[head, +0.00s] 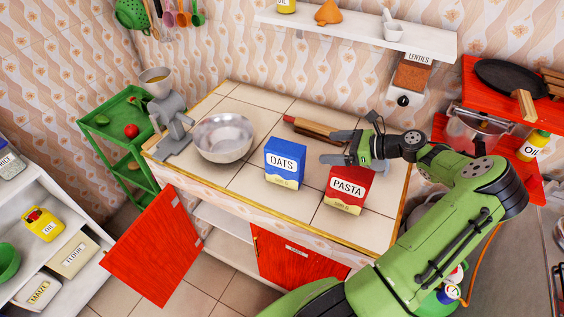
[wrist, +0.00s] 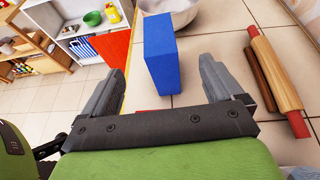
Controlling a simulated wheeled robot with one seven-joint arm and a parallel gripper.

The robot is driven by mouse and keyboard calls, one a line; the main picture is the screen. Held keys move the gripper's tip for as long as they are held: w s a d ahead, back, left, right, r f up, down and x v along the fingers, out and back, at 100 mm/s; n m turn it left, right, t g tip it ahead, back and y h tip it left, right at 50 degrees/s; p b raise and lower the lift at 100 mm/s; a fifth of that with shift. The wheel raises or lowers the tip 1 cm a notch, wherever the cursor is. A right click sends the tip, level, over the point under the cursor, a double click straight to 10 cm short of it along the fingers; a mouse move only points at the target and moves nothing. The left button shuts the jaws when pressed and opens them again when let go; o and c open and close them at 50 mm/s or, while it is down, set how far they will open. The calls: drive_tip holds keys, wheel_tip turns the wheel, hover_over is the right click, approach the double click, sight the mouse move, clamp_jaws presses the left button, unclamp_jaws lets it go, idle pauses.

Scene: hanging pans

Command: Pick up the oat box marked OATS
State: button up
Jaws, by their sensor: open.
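The blue oat box (head: 285,163), marked OATS, stands upright on the tiled counter, right of the metal bowl. My gripper (head: 331,147) is open and empty, to the right of the oat box and apart from it, above and behind the red pasta box (head: 347,190). In the wrist view the oat box (wrist: 161,50) shows its plain blue side ahead, in the space between my two spread fingers (wrist: 156,78). How far it lies beyond the fingertips is hard to tell there.
A metal bowl (head: 223,137) and a grey grinder (head: 171,122) stand to the left on the counter (head: 250,193). A rolling pin (head: 312,127) lies behind, near the wall. A red cabinet door (head: 155,249) hangs open at the front left. A shelf (head: 357,33) is above.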

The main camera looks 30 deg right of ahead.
sight(292, 149)
drive_tip(key=x, duration=1.4)
drive_tip(key=shift+w+a+f+b, duration=0.15)
drive_tip(key=shift+a+f+b, duration=0.05)
drive_tip(key=shift+f+b, duration=0.1)
drive_tip(key=shift+r, duration=0.1)
drive_tip(key=shift+c, duration=0.6)
clamp_jaws()
